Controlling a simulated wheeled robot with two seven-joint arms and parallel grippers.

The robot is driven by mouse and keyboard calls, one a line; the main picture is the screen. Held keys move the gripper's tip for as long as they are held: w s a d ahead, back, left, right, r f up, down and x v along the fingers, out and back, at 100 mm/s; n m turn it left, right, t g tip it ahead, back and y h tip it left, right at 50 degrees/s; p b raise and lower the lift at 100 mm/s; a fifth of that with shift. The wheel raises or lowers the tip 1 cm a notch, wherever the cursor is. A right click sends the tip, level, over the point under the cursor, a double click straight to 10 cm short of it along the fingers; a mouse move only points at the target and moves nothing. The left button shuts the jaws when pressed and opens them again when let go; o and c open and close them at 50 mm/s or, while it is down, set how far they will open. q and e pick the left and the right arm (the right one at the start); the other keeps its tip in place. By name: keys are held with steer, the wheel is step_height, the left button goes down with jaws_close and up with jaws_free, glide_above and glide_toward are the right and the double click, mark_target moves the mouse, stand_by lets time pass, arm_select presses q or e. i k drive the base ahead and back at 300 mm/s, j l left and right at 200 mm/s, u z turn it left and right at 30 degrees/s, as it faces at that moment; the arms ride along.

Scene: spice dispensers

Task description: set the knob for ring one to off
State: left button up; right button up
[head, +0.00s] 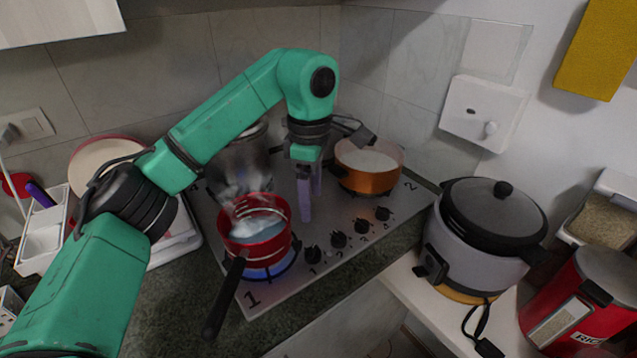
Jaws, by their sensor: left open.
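The steel hob (330,262) has a row of black knobs along its front right side. The leftmost knob (312,254) is nearest the red pot; I take it as ring one's, though its mark is too small to read surely. A red pot (258,225) sits on ring one (272,268), beside the large "1", with a blue glow beneath it. My left gripper (310,190) points down above the hob, behind and above the knobs. Its purple fingers are apart and hold nothing. My right gripper is not in view.
An orange pot (367,168) stands on the ring at the back right. A steel pot (238,158) stands at the back left, behind my arm. The red pot's black handle (225,298) sticks out over the front edge. A rice cooker (480,245) stands at the right.

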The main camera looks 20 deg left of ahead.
mark_target(313, 256)
steer(key=k, duration=1.5)
